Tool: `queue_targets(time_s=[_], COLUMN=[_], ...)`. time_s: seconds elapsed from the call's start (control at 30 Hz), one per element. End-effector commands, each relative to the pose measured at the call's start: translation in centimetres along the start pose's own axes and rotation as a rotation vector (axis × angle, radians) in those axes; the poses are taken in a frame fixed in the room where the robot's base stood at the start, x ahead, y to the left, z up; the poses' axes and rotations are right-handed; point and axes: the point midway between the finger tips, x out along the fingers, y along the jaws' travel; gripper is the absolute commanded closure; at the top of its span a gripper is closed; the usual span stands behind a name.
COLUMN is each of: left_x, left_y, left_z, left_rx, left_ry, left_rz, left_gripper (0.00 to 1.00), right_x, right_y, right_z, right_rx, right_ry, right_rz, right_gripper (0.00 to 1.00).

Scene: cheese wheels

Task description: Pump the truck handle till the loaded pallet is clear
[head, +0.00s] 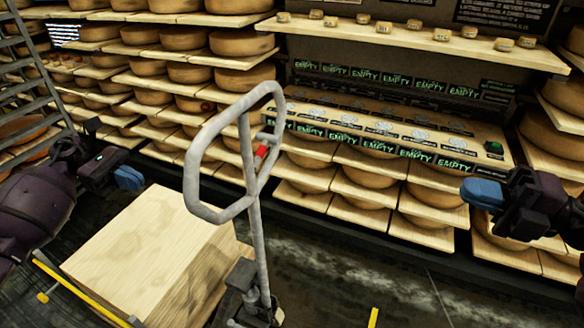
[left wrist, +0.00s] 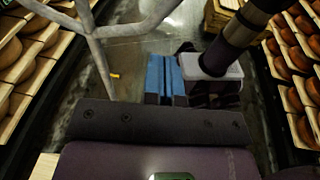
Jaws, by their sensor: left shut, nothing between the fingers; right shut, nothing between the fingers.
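The truck handle (head: 258,235) is a grey metal loop on a shaft with a red lever (head: 262,152). It stands tilted in the middle of the head view, and part of it crosses the top left of the left wrist view (left wrist: 96,32). A large pale wooden block (head: 140,245) sits behind the shaft at the lower left. The pallet under it is not clearly visible, nor its height above the floor. My left gripper (head: 128,178) is shut and empty, left of the handle and apart from it. My right gripper (head: 482,193) is shut and empty, well to the handle's right.
Shelves with cheese wheels (head: 240,43) line the back and both sides. A metal rack (head: 32,60) stands at the far left. Yellow strips (head: 75,290) mark the lower left. Dark floor (head: 345,265) is open right of the handle.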

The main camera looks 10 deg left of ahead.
Motion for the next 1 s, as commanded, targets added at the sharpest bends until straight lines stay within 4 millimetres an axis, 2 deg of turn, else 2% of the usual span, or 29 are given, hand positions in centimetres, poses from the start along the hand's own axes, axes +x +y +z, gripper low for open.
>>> queue_targets(time_s=[0.6, 0.8, 1.0], left_x=[10.1, 12.3, 13.2], left_y=[0.0, 0.0, 0.0], left_z=[0.2, 1.0, 1.3], left_rx=[0.0, -0.002, -0.003], left_ry=[-0.004, -0.003, -0.002], left_rz=[0.0, 0.001, 0.002], left_gripper=[1.0, 1.0, 1.0], right_x=[0.0, 0.0, 0.0], right_y=[0.0, 0.0, 0.0], right_z=[0.0, 0.0, 0.0], right_rx=[0.0, 0.0, 0.0], right_ry=[0.0, 0.0, 0.0], right_rz=[0.0, 0.0, 0.0], right_gripper=[1.0, 1.0, 1.0])
